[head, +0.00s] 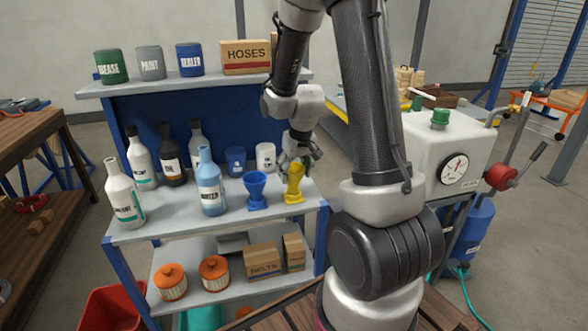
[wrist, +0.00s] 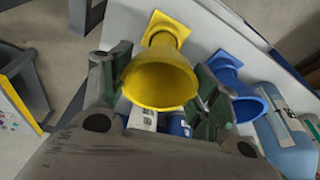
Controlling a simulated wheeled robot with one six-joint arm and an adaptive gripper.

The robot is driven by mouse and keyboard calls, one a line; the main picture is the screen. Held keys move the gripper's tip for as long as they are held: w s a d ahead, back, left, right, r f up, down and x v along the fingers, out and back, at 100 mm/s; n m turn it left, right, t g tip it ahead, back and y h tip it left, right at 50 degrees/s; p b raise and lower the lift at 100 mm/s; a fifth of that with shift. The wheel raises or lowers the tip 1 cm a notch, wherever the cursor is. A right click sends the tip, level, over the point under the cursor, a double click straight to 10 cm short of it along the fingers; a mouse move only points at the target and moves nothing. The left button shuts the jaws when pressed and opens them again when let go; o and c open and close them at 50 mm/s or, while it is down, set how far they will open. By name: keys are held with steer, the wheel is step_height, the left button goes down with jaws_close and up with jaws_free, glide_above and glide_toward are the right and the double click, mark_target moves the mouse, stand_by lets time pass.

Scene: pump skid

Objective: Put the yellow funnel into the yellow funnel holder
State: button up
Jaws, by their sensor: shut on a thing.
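The yellow funnel (head: 295,171) is upright at the right end of the shelf's upper deck, wide mouth up. In the wrist view the funnel (wrist: 160,84) sits between my two fingers, which are shut on it. My gripper (head: 297,160) reaches down to it from above. The yellow holder (head: 294,198) has a square foot on the deck directly below the funnel; the foot also shows in the wrist view (wrist: 168,27). The funnel lines up with the holder, but I cannot tell whether it rests fully in it. The funnel's lower end is hidden.
A blue funnel-shaped piece on a square foot (head: 256,191) stands close on the left. A light blue bottle (head: 210,187), a white can (head: 266,157) and a blue can (head: 236,161) are near. The deck's right edge is close to the holder.

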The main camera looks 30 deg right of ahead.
steer(key=shift+f, duration=0.55)
steer(key=o, duration=1.2)
steer(key=shift+r, duration=0.1)
steer(key=v, duration=1.2)
